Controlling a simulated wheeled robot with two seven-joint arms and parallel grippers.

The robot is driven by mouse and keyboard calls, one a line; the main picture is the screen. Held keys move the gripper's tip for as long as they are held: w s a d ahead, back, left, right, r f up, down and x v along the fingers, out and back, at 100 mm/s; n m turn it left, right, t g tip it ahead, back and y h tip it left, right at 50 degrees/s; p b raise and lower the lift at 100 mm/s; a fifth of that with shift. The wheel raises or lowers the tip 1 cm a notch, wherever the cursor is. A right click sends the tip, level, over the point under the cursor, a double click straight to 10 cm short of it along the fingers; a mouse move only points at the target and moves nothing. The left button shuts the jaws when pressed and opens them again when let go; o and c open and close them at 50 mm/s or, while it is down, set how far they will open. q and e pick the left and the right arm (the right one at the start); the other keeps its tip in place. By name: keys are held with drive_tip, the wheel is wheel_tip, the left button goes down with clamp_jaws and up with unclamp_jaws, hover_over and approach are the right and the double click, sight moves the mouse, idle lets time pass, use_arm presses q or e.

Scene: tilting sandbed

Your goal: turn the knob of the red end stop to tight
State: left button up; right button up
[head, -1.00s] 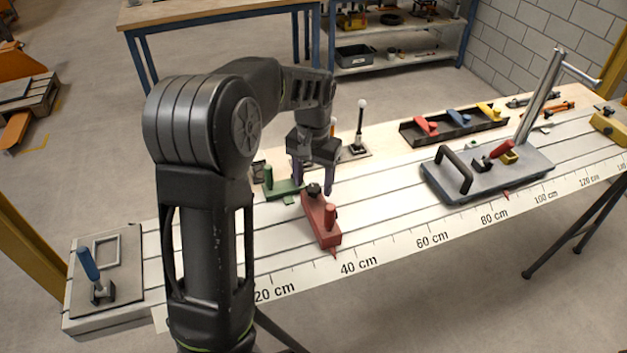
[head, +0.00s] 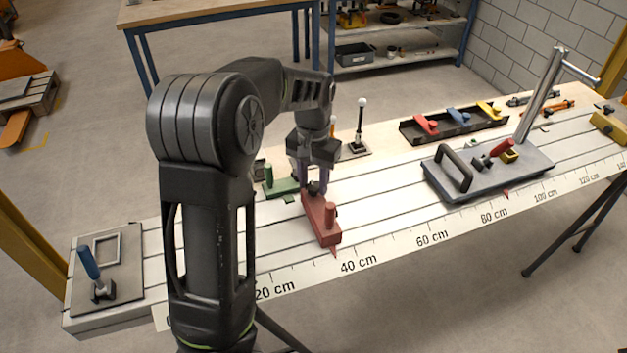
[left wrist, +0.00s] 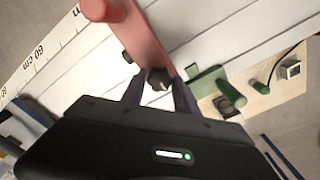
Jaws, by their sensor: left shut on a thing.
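The red end stop (head: 321,219) lies across the slotted white bed near the 40 cm mark, with a red upright peg at its front end. Its small black knob (head: 314,187) is at the rear end. My left gripper (head: 313,188) comes down from above and its purple fingers are shut on the knob. In the left wrist view the dark knob (left wrist: 159,80) sits between the two fingertips, beside the red body (left wrist: 140,38). My right gripper is not in view.
A green stop (head: 281,187) stands close behind and left of the red one. A grey plate (head: 487,176) with a black handle and upright metal lever is to the right. A dark tray (head: 453,125) holds coloured parts at the back. The bed between is clear.

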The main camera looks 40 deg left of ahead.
use_arm(q)
clamp_jaws()
drive_tip(key=shift+m, duration=0.4)
drive_tip(key=m+b, duration=0.1)
drive_tip(key=m, duration=0.2)
drive_tip(key=shift+m, duration=0.3)
drive_tip(key=m+b, duration=0.1)
drive_tip(key=m, duration=1.4)
drive_tip(key=shift+m, duration=0.3)
drive_tip(key=o, duration=1.2)
unclamp_jaws()
